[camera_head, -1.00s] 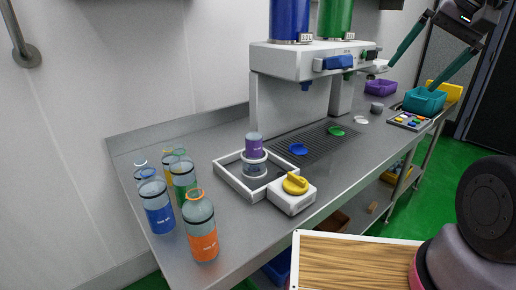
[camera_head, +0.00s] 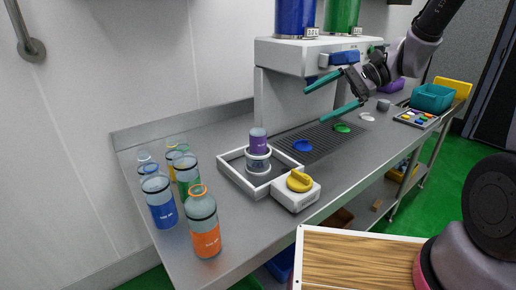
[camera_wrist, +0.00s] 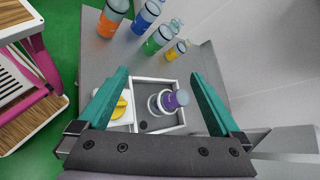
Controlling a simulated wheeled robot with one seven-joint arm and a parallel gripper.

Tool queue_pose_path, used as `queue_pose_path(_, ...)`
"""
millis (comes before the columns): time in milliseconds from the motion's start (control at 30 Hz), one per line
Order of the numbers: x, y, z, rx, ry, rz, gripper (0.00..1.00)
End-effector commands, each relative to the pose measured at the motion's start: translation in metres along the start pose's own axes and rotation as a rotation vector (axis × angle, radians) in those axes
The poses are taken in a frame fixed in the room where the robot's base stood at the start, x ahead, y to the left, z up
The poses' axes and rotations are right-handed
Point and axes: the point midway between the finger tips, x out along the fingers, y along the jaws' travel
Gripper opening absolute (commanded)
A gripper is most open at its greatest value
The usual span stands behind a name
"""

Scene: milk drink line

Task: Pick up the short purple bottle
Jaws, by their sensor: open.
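The short purple bottle (camera_head: 258,141) stands upright in a clear ringed holder (camera_head: 258,163) inside a white-rimmed square tray (camera_head: 231,176) on the steel counter. In the wrist view the purple bottle (camera_wrist: 175,100) shows between my fingers, farther off, with the tray (camera_wrist: 160,82) around it. My gripper (camera_head: 334,102) is open and empty, with teal fingers, in front of the dispenser, above and to the right of the bottle. It also shows in the wrist view (camera_wrist: 160,88).
Several tall bottles, such as the orange one (camera_head: 205,238) and the blue one (camera_head: 161,208), stand left of the tray. A white box with a yellow knob (camera_head: 299,181) adjoins the tray's right side. The dispenser (camera_head: 291,88) rises behind. A teal bin (camera_head: 432,98) sits at far right.

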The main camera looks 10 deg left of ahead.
Motion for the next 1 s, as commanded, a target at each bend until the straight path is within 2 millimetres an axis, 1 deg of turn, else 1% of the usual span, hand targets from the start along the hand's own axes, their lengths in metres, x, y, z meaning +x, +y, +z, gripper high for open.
queue_pose_path(33, 0.014, -0.003, -0.011, 0.057, -0.052, -0.035, 1.00)
queue_pose_path(100, 0.030, -0.010, -0.025, 0.129, -0.115, -0.094, 1.00)
queue_pose_path(167, 0.044, -0.015, -0.038, 0.191, -0.164, -0.148, 1.00)
queue_pose_path(333, 0.082, -0.024, -0.084, 0.379, -0.269, -0.315, 1.00)
queue_pose_path(500, 0.117, -0.018, -0.137, 0.567, -0.320, -0.485, 1.00)
queue_pose_path(633, 0.137, -0.007, -0.171, 0.679, -0.322, -0.588, 1.00)
queue_pose_path(733, 0.146, 0.000, -0.188, 0.732, -0.317, -0.640, 1.00)
queue_pose_path(833, 0.152, 0.003, -0.197, 0.758, -0.313, -0.666, 1.00)
queue_pose_path(933, 0.161, -0.003, -0.198, 0.763, -0.311, -0.671, 1.00)
queue_pose_path(1000, 0.170, -0.010, -0.198, 0.761, -0.311, -0.670, 1.00)
